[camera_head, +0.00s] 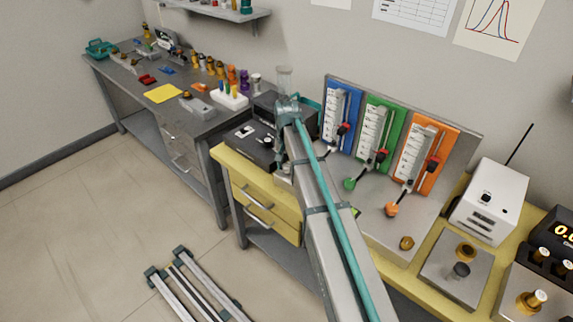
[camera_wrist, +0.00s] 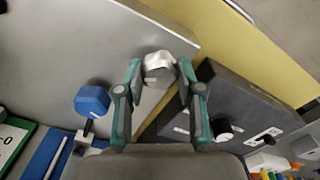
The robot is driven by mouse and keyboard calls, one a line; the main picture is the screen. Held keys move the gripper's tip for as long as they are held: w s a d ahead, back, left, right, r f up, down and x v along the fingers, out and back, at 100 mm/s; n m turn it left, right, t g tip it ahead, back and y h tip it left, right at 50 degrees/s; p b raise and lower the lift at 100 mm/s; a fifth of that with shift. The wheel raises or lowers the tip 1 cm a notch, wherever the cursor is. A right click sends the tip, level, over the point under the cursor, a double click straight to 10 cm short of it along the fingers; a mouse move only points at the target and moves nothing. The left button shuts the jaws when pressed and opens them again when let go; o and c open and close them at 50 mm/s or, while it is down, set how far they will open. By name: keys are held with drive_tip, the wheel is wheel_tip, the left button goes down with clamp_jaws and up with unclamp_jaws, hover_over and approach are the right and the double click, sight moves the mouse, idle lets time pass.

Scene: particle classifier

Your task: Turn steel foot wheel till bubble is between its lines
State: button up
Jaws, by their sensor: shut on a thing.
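The steel foot wheel (camera_wrist: 158,66) is a faceted silver knob at a corner of the grey base plate (camera_wrist: 70,45) in the wrist view. My gripper (camera_wrist: 160,76) has its two teal-and-grey fingers closed on opposite sides of this wheel. In the head view my arm covers the gripper and the steel wheel. A small yellow-green patch (camera_head: 356,212) shows beside my arm on the base plate; it may be part of the bubble level. The bubble and its lines cannot be made out. A brass foot wheel (camera_head: 406,243) sits at the plate's front corner.
Blue (camera_head: 341,115), green (camera_head: 377,128) and orange (camera_head: 424,155) flowmeter panels stand behind the plate. A blue knob (camera_wrist: 92,100) is close to my left finger. A dark box (camera_wrist: 235,105) stands close on the right. A white device (camera_head: 490,200) stands farther right.

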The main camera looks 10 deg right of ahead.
sight(287, 165)
drive_tip(key=shift+n, duration=0.5)
drive_tip(key=o, duration=1.2)
drive_tip(key=shift+c, duration=0.2)
wheel_tip(287, 165, up, 12)
